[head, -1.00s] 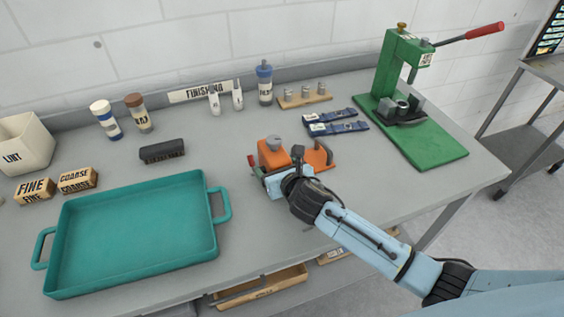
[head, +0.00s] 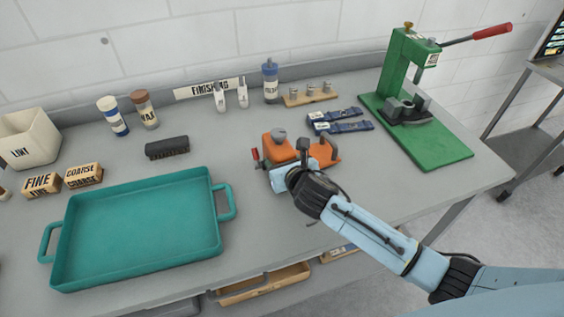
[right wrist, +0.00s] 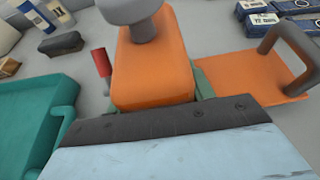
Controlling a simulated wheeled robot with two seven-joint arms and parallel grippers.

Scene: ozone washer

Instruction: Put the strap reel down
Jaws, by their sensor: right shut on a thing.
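The strap reel, as I take it, is the orange device (head: 282,150) with a grey knob, a small red handle and an orange side plate. It is at mid-table, right of the teal tray. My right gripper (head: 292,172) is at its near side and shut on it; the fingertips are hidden. In the right wrist view the orange body (right wrist: 153,70) fills the top middle, in front of the gripper's pale blue housing. I cannot tell whether its underside touches the table. My left gripper is not in view.
The teal tray (head: 212,232) is empty. Blue labelled strap packs (head: 342,127) lie behind right, near a green press (head: 420,140).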

